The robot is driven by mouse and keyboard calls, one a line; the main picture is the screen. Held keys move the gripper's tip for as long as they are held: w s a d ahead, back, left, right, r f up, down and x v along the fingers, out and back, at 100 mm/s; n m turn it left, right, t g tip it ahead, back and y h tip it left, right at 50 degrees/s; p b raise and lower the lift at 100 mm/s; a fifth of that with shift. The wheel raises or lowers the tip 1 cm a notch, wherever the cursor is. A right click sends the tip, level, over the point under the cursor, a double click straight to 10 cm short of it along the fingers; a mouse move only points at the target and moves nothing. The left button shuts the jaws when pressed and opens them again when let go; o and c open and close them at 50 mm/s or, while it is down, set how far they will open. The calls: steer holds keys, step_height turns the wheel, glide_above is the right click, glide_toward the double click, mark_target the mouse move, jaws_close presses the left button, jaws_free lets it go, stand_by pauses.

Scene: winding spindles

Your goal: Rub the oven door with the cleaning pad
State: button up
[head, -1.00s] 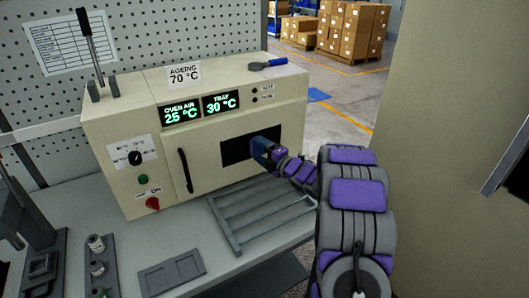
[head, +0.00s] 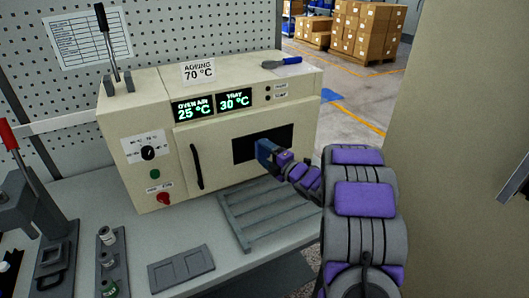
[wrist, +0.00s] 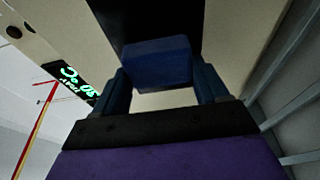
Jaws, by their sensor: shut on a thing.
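The cream oven (head: 150,120) stands on the bench, its front door (head: 215,150) closed, with a dark window (head: 243,149) and a black vertical handle (head: 197,167). My gripper (head: 270,151) is in front of the door, at the window's lower middle. In the wrist view my gripper (wrist: 160,85) is shut on a blue block-like pad (wrist: 158,62), held between its two fingers. The pad is close to the dark window; I cannot tell whether it touches the door. In the head view the pad and the blue fingertips are hard to tell apart.
A grey slatted rack (head: 262,212) lies on the bench before the door, below my arm. A shallow grey tray (head: 181,268) and a lever press (head: 45,215) are at front left. A blue-handled tool (head: 283,62) lies on the oven top. A plain wall panel (head: 460,130) stands at right.

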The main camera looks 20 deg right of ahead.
steer(key=shift+a+v, duration=0.25)
steer(key=shift+v, duration=0.8)
steer(key=shift+a+v, duration=0.2)
steer(key=shift+v, duration=0.85)
steer(key=shift+s, duration=0.25)
steer(key=s, duration=0.2)
steer(key=shift+s, duration=0.4)
